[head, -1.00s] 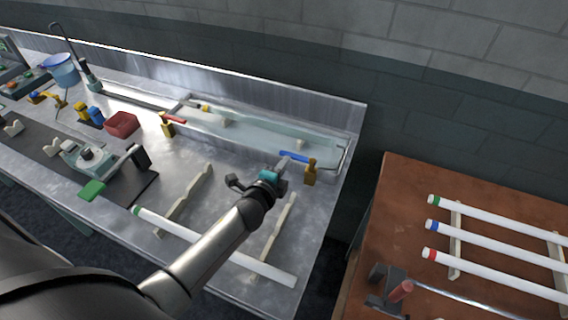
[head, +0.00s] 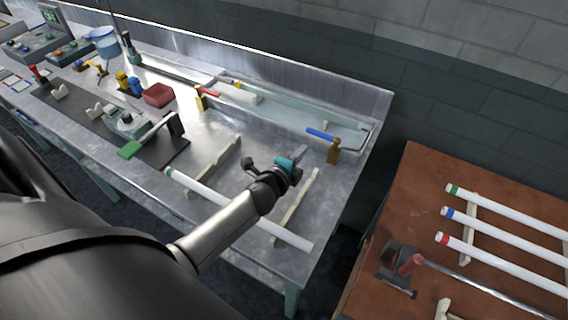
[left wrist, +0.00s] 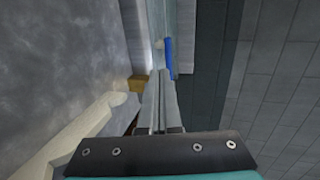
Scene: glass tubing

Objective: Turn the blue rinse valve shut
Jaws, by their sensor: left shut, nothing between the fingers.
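The blue valve handle (head: 320,134) sits on a brass valve body (head: 334,152) at the right end of the trough's front edge. The handle lies roughly along that edge, pointing left from the body. My left gripper (head: 301,152) is shut and empty, in front of the handle and a little apart from it. In the left wrist view the shut fingers (left wrist: 160,100) point toward the blue handle (left wrist: 169,57), with the brass body (left wrist: 138,84) just left of them. The fingertips partly cover that area, so the exact gap is unclear. My right gripper is not in view.
A red-handled valve (head: 208,92) stands farther left along the trough (head: 285,116). A white tube (head: 205,193) rests on wooden supports (head: 297,205) below my left arm. A brown table (head: 420,190) with several white tubes stands at the right. Bare bench lies left of the gripper.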

